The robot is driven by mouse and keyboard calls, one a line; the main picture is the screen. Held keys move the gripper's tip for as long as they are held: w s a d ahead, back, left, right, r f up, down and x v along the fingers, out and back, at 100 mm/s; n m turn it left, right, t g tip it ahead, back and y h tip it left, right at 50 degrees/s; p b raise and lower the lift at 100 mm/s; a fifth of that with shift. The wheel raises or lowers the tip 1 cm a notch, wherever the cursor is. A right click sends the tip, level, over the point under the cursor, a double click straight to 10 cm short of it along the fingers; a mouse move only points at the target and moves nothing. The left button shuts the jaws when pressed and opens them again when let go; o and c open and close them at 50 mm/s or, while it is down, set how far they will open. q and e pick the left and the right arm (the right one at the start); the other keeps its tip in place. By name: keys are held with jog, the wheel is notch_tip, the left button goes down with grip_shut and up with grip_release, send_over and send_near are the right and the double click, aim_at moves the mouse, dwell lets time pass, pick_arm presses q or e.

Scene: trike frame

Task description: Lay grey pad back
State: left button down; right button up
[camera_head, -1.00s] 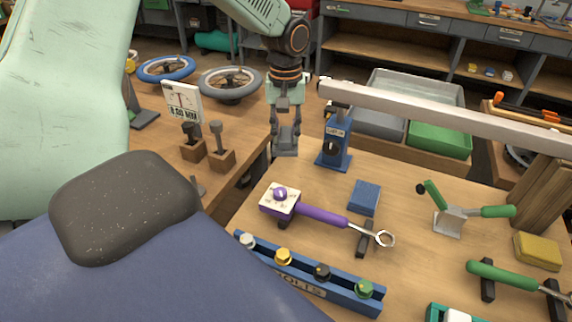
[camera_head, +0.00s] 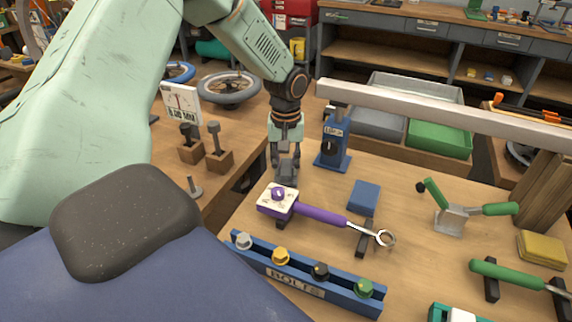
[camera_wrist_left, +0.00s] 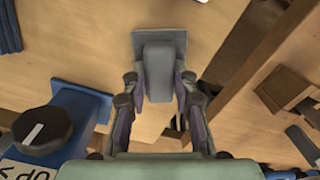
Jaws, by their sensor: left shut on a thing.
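My left gripper (camera_head: 286,160) is shut on the grey pad (camera_head: 287,177), just behind the white head of the purple-handled wrench. In the left wrist view the pad (camera_wrist_left: 158,66) has a flat square plate and a raised block, and the fingers of my left gripper (camera_wrist_left: 160,88) sit on either side of that block. The pad is over the wooden table (camera_head: 320,200) near its left edge; I cannot tell whether it touches the table. My right gripper is not in view.
The purple-handled wrench (camera_head: 320,213) lies close in front of the pad. A blue pad (camera_head: 364,197), a blue bolt rack (camera_head: 305,278) and a yellow pad (camera_head: 541,249) are on the table.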

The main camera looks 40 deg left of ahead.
aim_at(286, 165)
pick_arm(q)
jog(key=shift+a+f, duration=0.1)
jog(key=c, duration=1.4)
grip_release()
jog(key=o, duration=0.3)
jog(key=shift+d, duration=0.2)
jog(key=shift+o, duration=0.2)
jog(key=shift+a, duration=0.15)
notch_tip(286, 165, up, 12)
jog(key=p, duration=0.2)
jog(key=shift+p, duration=0.35)
